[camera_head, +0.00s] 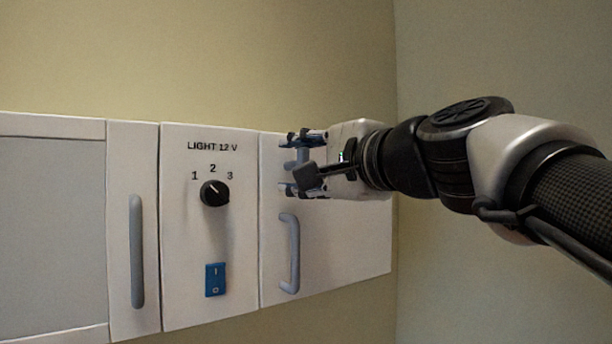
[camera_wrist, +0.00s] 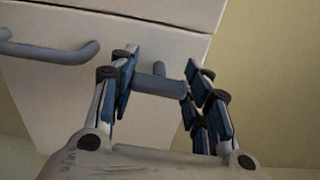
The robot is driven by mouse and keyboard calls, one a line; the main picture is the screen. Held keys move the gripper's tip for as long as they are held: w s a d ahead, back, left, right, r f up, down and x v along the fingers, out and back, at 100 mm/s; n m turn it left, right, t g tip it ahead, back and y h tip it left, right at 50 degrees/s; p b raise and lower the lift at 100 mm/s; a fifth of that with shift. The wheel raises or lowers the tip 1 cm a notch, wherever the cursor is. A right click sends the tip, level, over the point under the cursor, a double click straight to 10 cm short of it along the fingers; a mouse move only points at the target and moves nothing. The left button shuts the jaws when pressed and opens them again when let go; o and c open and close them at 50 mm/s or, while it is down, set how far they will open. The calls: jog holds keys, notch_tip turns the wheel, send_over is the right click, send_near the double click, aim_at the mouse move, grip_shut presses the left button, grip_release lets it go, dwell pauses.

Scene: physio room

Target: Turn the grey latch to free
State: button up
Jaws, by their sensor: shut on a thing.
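The grey latch (camera_head: 303,155) is on the front of the right-hand white cabinet door, above its grey handle. In the wrist view the latch (camera_wrist: 160,86) is a short grey bar lying across between my fingers. My gripper (camera_head: 296,163) reaches in from the right and is shut on the latch, one finger above and one below in the head view. In the wrist view the fingers of my gripper (camera_wrist: 158,70) stand at the two ends of the bar. The fingers and a dark block in front hide part of the latch, so its exact angle is hard to read.
The grey handle (camera_head: 290,253) of the same door is just below my gripper. To the left are a panel with a black knob (camera_head: 214,193) and a blue switch (camera_head: 215,279), then a long handle (camera_head: 137,251). A wall stands right of the cabinet.

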jog(key=shift+n, duration=0.3)
jog(key=o, duration=1.1)
jog(key=v, duration=1.2)
